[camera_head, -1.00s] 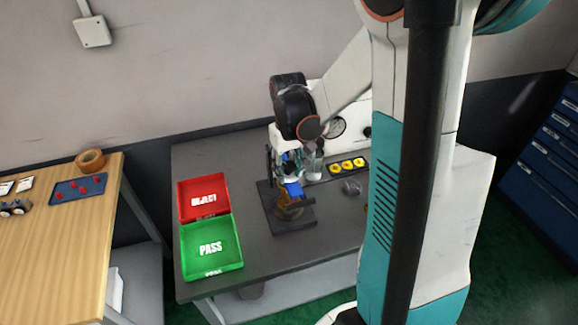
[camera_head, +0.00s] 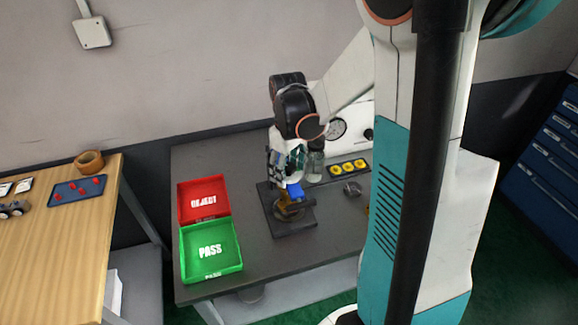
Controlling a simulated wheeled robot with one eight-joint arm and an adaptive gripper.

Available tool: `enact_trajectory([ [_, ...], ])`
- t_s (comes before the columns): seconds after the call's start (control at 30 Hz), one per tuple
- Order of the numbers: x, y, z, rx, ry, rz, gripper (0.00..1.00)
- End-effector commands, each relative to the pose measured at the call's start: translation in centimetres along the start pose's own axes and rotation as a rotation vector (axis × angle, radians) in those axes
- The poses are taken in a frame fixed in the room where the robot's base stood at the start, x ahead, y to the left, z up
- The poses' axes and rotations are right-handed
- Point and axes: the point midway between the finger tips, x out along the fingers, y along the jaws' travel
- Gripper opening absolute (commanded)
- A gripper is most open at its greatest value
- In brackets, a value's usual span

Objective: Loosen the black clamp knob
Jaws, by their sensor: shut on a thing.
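My gripper (camera_head: 288,182) points down over the dark fixture base (camera_head: 292,225) on the grey bench. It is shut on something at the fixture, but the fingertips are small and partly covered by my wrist. A blue part (camera_head: 294,190) shows right at the gripper's end. A brass-coloured part (camera_head: 284,202) sits below it on the fixture. I cannot make out the black clamp knob; the gripper and wrist cover that area.
A red tray (camera_head: 203,184) and a green PASS tray (camera_head: 211,250) stand left of the fixture. A strip with yellow round parts (camera_head: 347,168), a clear jar (camera_head: 315,165) and a small metal piece (camera_head: 352,188) are to the right. A panel with a gauge (camera_head: 338,128) stands behind.

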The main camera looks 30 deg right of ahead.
Motion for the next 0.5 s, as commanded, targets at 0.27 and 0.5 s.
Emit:
enact_trajectory([
  [0.27,0.19,-0.08,0.17,0.328,-0.003,-0.002,0.52],
  [0.5,0.18,-0.05,0.14,0.632,-0.003,-0.001,0.52],
])
